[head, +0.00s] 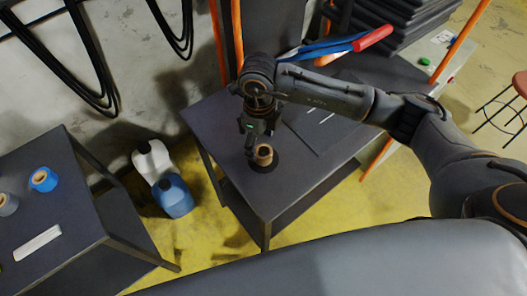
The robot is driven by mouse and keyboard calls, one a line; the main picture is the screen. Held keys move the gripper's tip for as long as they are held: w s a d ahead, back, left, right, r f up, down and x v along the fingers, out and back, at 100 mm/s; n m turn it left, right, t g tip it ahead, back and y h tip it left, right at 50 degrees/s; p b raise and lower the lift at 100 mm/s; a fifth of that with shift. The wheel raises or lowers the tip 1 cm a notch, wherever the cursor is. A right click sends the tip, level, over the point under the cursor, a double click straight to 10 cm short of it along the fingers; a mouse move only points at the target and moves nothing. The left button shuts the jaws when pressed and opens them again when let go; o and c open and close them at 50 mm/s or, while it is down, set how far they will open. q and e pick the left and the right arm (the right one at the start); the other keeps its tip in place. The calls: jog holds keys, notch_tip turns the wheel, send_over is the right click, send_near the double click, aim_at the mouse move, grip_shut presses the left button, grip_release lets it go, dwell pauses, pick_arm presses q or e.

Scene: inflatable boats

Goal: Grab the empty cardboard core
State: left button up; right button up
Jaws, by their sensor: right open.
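The small brown cardboard core (265,154) stands near the left front part of the dark table (310,185) in the middle of the head view. My right gripper (262,150) reaches down to it from above, its arm coming in from the right. The gripper is open, with its fingers close by the core; I cannot tell whether they touch it. A dark round patch shows around the core's foot, and part of the core is hidden by the gripper. My left gripper is out of view.
A second dark table (75,215) at the left holds a blue tape roll (44,179), a grey roll (7,204) and a white strip (37,242). White (152,160) and blue (173,196) jugs stand on the yellow floor between the tables.

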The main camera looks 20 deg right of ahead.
aim_at(262, 153)
jog(key=f, duration=0.1)
jog(key=f+p, duration=0.2)
jog(key=f, duration=0.1)
jog(key=shift+d, duration=0.3)
jog(key=shift+w+f, duration=0.1)
jog(key=shift+f, duration=0.55)
jog(key=c, duration=0.9)
